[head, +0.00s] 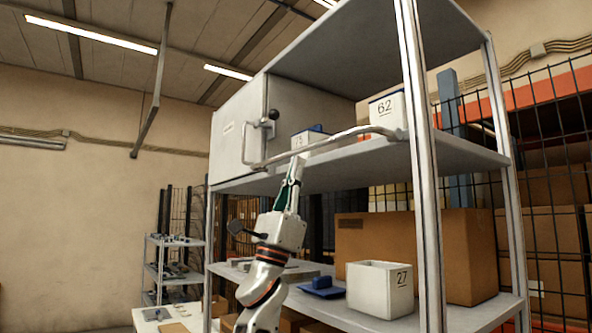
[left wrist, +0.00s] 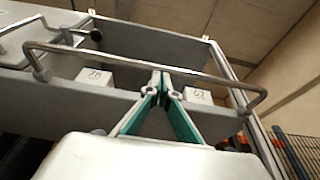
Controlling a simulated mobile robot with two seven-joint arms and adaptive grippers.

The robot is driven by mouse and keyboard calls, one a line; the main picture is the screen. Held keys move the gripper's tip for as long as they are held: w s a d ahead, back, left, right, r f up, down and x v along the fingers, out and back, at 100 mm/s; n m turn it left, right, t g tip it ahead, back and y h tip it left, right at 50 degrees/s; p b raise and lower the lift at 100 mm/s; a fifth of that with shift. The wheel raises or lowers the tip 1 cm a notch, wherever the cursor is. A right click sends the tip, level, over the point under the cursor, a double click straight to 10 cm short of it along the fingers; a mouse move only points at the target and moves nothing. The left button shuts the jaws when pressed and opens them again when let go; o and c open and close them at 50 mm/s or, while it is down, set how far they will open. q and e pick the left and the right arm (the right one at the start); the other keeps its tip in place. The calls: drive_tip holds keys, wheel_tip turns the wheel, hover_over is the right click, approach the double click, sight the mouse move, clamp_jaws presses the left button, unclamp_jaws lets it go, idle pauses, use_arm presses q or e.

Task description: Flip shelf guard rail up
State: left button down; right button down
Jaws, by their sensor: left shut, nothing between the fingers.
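The shelf guard rail (head: 330,142) is a grey bent bar along the front edge of the upper shelf (head: 350,168), crossing in front of the white bins; it also spans the left wrist view (left wrist: 120,56). My left gripper (head: 298,162) reaches up from below to the rail's left part. Its green-sided fingers (left wrist: 161,78) are shut and empty, with the tips right at the rail. I cannot tell whether they touch it. Both bent rail ends show near the shelf edge in the left wrist view. My right gripper is in neither view.
Bin 62 (head: 387,107) and another white bin (head: 308,138) stand on the upper shelf, beside a grey cabinet (head: 235,135) with a knob. An upright post (head: 422,180) stands at the right. Below are bin 27 (head: 380,288), a blue object (head: 322,287) and a cardboard box (head: 375,240).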

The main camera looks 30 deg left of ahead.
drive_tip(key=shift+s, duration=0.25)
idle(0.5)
